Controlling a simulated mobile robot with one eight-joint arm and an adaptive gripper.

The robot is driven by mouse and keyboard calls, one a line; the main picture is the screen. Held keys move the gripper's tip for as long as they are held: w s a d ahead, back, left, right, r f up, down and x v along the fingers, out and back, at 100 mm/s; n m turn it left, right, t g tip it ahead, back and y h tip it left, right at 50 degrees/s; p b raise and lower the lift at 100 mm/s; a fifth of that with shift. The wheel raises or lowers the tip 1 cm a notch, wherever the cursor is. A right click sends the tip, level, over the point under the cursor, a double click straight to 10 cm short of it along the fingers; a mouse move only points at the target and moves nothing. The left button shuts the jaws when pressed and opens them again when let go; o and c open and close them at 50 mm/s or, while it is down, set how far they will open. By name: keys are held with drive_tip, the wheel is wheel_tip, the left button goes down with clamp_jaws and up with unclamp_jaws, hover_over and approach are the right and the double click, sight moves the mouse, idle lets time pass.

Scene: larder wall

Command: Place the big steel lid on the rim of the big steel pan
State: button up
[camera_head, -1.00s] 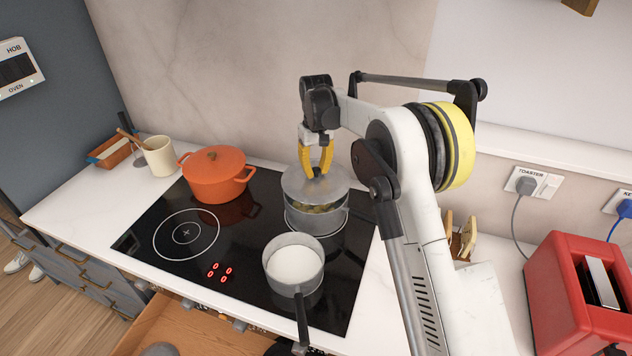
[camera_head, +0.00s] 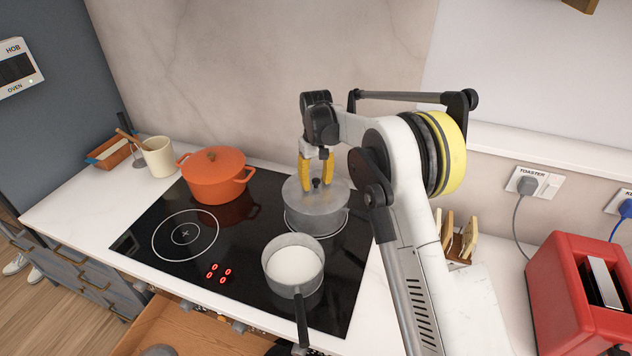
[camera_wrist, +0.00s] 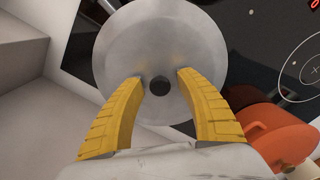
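The big steel lid (camera_head: 302,197) lies over the big steel pan (camera_head: 313,220) on the back right of the hob, looking level and seated on its rim. Its dark knob (camera_head: 316,183) stands up in the middle. My gripper (camera_head: 316,186) is just above the lid, its yellow fingers spread on either side of the knob. In the wrist view the lid (camera_wrist: 160,45) fills the upper middle, with the knob (camera_wrist: 160,86) between the open fingertips (camera_wrist: 160,78) and apart from both. The pan's inside is hidden by the lid.
An orange pot (camera_head: 215,176) stands on the hob to the left. A small saucepan (camera_head: 293,270) with white contents stands in front. A cream mug (camera_head: 158,157) is at far left, a toast rack (camera_head: 459,240) and red toaster (camera_head: 578,295) at right. The front left ring is clear.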

sight(316, 180)
wheel_tip(316, 180, up, 12)
drive_tip(key=p, duration=0.2)
drive_tip(key=s+d+r+m+t, duration=0.1)
drive_tip(key=s+d+r+t, duration=0.1)
drive_tip(key=s+d+r, duration=0.5)
drive_tip(key=s+d+r+m+t, duration=0.1)
drive_tip(key=s+r, duration=0.2)
drive_tip(key=s, duration=0.3)
drive_tip(key=s+d+r+t, duration=0.1)
drive_tip(key=s+d+r, duration=0.1)
drive_tip(key=s+r, duration=0.25)
drive_tip(key=s+d+f+m+t, duration=0.1)
drive_tip(key=s+f, duration=0.3)
drive_tip(key=s, duration=0.6)
drive_tip(key=s+d+f+m+t, duration=0.1)
drive_tip(key=s+d+f, duration=0.3)
drive_tip(key=s, duration=0.7)
drive_tip(key=shift+m+t, duration=0.3)
drive_tip(key=shift+t, duration=0.3)
drive_tip(key=shift+f, duration=0.1)
